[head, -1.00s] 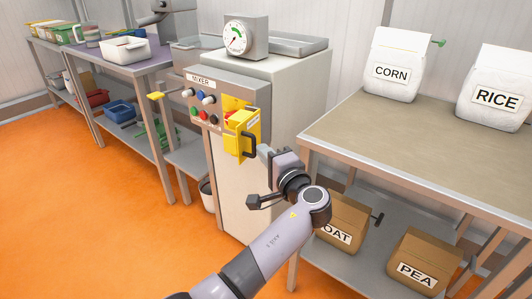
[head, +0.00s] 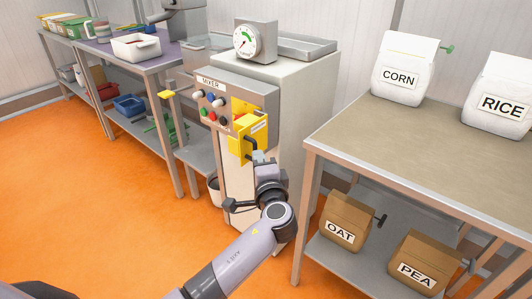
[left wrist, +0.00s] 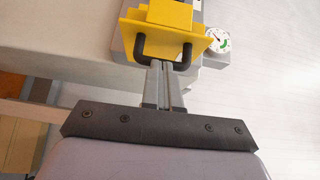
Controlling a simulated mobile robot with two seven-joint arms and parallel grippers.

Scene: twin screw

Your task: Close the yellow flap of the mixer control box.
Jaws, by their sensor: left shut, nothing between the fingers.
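The mixer control box (head: 210,85) is a grey panel with knobs and buttons on the front of a pale cabinet. Its yellow flap (head: 254,139) stands open, sticking out from the panel below the yellow housing, with a dark handle on it. My left gripper (head: 258,157) is shut and empty at the flap's dark handle. In the left wrist view the shut fingers (left wrist: 165,75) point at the black handle (left wrist: 180,60) of the yellow flap (left wrist: 200,42) and overlap it; I cannot tell whether they touch. My right gripper is not in view.
A round gauge (head: 245,39) stands on the cabinet top. A yellow lever (head: 167,94) sticks out left of the panel. A table (head: 400,140) at right carries white CORN and RICE bags; OAT and PEA bags sit on its lower shelf. Orange floor is clear at left.

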